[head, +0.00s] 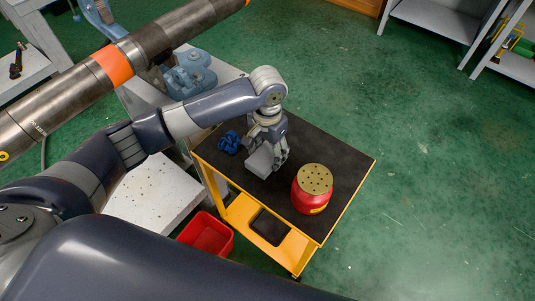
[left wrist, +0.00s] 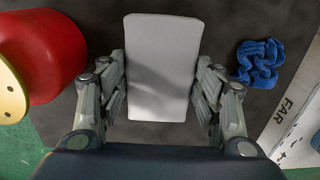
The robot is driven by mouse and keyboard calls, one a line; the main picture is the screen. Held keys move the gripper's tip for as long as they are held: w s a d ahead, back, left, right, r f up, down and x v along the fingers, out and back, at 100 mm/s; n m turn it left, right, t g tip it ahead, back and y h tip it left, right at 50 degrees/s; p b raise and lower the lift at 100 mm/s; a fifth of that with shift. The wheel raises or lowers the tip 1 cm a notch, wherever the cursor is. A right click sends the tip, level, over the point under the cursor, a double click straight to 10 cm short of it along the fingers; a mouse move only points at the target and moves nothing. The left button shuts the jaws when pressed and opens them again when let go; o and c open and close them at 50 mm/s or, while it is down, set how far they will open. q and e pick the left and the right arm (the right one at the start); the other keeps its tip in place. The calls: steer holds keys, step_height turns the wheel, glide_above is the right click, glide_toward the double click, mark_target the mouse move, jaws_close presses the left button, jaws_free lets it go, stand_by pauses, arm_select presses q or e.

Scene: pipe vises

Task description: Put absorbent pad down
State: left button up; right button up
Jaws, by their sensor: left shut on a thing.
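The absorbent pad (head: 260,161) is a light grey-white block held by my left gripper (head: 270,157) over the black top of the yellow cart (head: 340,170). In the left wrist view the pad (left wrist: 161,70) stands between the two fingers of the left gripper (left wrist: 163,92), which are shut on its sides. The pad is at or just above the cart top; I cannot tell whether it touches. My right gripper is not in view.
A red round container (head: 312,190) with a dotted tan lid stands right of the pad. A crumpled blue cloth (head: 230,142) lies to its left. A red bin (head: 206,236) is below left. A large pipe (head: 110,68) with an orange band crosses the upper left.

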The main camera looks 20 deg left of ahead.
mark_target(267, 150)
arm_select(q)
steer(key=shift+w+a, duration=0.1)
steer(key=shift+w, duration=0.5)
step_height(267, 150, down, 3)
steer(key=shift+w+a+f, duration=0.1)
steer(key=shift+f, duration=0.25)
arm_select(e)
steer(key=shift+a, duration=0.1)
arm_select(q)
steer(key=shift+f, duration=0.1)
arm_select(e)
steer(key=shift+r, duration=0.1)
arm_select(q)
steer(key=o, duration=1)
steer(key=shift+c, duration=0.2)
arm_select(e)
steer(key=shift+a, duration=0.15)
